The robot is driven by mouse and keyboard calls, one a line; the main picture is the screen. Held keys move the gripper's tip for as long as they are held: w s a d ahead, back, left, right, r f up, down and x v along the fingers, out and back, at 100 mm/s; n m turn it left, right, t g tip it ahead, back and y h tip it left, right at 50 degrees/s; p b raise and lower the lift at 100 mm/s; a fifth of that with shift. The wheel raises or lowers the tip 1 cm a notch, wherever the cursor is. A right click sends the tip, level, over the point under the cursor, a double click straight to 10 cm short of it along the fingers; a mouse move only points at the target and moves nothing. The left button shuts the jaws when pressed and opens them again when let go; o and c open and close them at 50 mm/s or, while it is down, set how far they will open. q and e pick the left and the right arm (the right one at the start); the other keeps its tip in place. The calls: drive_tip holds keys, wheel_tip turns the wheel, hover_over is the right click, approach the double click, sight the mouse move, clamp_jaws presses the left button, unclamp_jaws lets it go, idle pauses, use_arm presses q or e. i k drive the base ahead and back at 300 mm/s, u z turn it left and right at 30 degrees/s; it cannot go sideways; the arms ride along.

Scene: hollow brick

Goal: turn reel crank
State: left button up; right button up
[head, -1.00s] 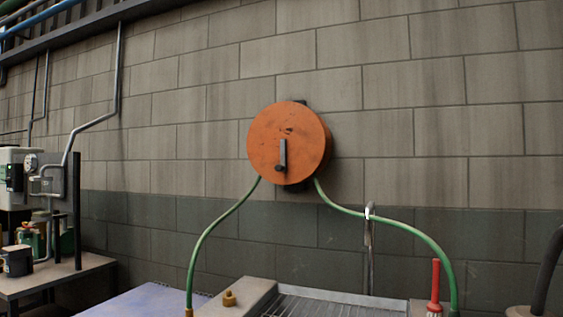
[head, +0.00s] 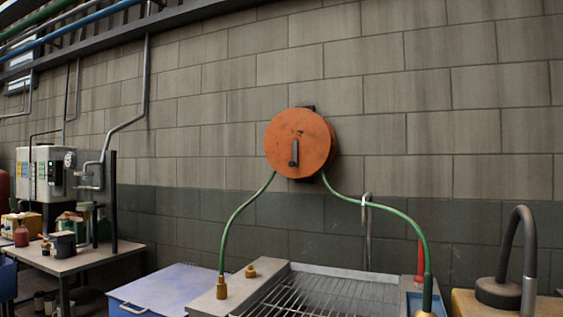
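The orange round reel (head: 299,141) is mounted on the block wall, a little right of the picture's middle. Its dark crank (head: 294,154) is on the front face and points straight down, with a small knob at its lower end. A green hose (head: 238,216) comes down from the reel on the left, and a second green hose (head: 397,211) runs down to the right. Neither of my grippers shows in the head view.
A grated basin (head: 325,295) with a pale rim and brass fittings stands below the reel. A blue-sided box (head: 160,290) is to its left. A grey table (head: 75,258) with machinery and containers is at the far left. A dark curved pipe (head: 520,240) rises at the right.

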sight(294, 163)
drive_tip(key=u, duration=0.65)
drive_tip(key=i, duration=0.6)
drive_tip(key=u, duration=0.6)
